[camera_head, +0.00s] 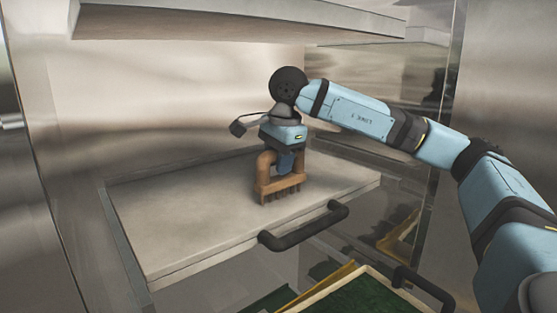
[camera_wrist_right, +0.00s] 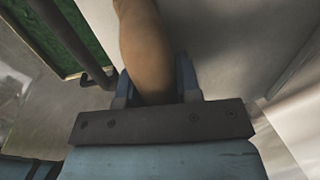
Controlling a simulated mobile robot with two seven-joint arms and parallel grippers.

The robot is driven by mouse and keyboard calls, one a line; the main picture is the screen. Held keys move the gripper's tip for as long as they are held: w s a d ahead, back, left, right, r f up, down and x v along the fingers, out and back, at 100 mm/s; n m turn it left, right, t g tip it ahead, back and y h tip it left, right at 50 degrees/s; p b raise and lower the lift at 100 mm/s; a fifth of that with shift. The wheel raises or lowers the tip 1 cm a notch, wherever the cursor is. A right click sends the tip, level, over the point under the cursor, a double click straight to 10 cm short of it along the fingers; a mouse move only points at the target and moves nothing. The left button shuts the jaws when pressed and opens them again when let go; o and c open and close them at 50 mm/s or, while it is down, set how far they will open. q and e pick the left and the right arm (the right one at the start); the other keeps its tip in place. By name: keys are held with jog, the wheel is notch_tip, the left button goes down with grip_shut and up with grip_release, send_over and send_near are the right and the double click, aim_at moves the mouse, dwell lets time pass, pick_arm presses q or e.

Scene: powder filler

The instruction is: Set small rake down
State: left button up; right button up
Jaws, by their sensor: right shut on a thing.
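The small rake (camera_head: 267,180) is orange-brown, with an arched handle and a row of short teeth pointing down. It is upright over the pale board (camera_head: 180,222), towards its right half. The teeth are at or just above the board; I cannot tell whether they touch. My right gripper (camera_head: 288,163) comes down from above and is shut on the rake's handle. In the right wrist view the brown handle (camera_wrist_right: 147,40) runs between the two blue fingers (camera_wrist_right: 155,90). The rake's teeth are hidden there. My left gripper is not in view.
The board has a dark bar handle (camera_head: 303,226) at its front edge. Its left part is bare. A pale shelf (camera_head: 250,22) hangs above, and metal walls stand at the sides. A green-bottomed tray (camera_head: 365,295) with another dark handle (camera_head: 424,287) is lower, in front.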

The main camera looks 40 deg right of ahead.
aim_at(284, 180)
jog(key=shift+f, duration=0.15)
jog(key=o, duration=1)
jog(key=shift+o, duration=0.2)
notch_tip(284, 180, up, 12)
jog(key=s, duration=0.2)
jog(key=shift+s+a, duration=0.15)
